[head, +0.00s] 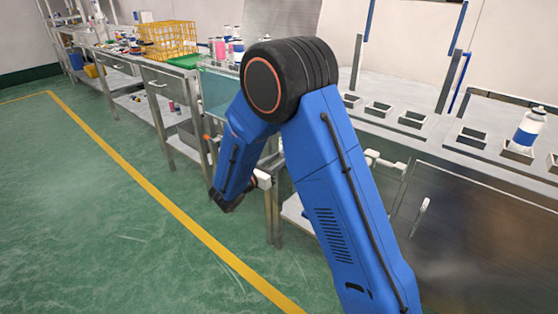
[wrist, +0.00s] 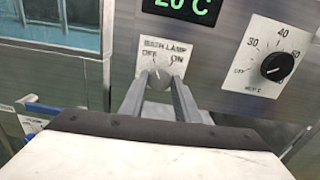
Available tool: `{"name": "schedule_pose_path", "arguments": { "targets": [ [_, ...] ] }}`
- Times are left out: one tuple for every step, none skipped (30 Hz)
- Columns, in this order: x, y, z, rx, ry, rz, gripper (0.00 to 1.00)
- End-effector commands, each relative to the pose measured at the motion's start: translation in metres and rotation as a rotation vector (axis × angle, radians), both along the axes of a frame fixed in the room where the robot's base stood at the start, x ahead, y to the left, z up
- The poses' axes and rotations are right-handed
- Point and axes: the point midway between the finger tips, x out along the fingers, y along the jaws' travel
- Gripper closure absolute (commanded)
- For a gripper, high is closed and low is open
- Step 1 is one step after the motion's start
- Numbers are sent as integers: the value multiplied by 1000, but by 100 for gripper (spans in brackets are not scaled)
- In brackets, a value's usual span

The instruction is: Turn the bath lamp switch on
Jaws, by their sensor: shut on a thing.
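The bath lamp switch (wrist: 160,74) is a small round grey knob on a light plate marked BATH LAMP, with OFF at left and ON at right. It is in the upper middle of the wrist view, on a metal panel. My gripper (wrist: 160,83) has its two grey fingers on either side of the knob and is shut on it. The fingers partly cover the knob, and I cannot tell clearly which mark it points to. In the head view my blue arm hides the switch and most of the gripper.
A water tank (wrist: 62,22) is at upper left. In the head view, a yellow basket (head: 167,40) stands on the bench; green floor at left is clear.

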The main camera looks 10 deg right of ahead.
Motion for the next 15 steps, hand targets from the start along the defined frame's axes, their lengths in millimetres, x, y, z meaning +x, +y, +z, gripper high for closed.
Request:
{"name": "schedule_pose_path", "arguments": {
  "targets": [
    [0,0,0,9,-12,0,93],
    [0,0,0,16,-22,0,93],
    [0,0,0,28,-38,0,93],
    [0,0,0,36,-50,0,93],
    [0,0,0,48,-66,0,93],
    [0,0,0,63,-87,0,93],
    [0,0,0,76,-104,0,93],
    [0,0,0,89,-123,0,93],
    [0,0,0,109,-150,0,93],
    [0,0,0,125,-172,0,93],
    [0,0,0,140,-193,0,93],
    [0,0,0,162,-223,0,93],
    [0,0,0,179,-246,0,93],
    [0,0,0,196,-269,0,93],
    [0,0,0,218,-300,0,93]
  ]
}}
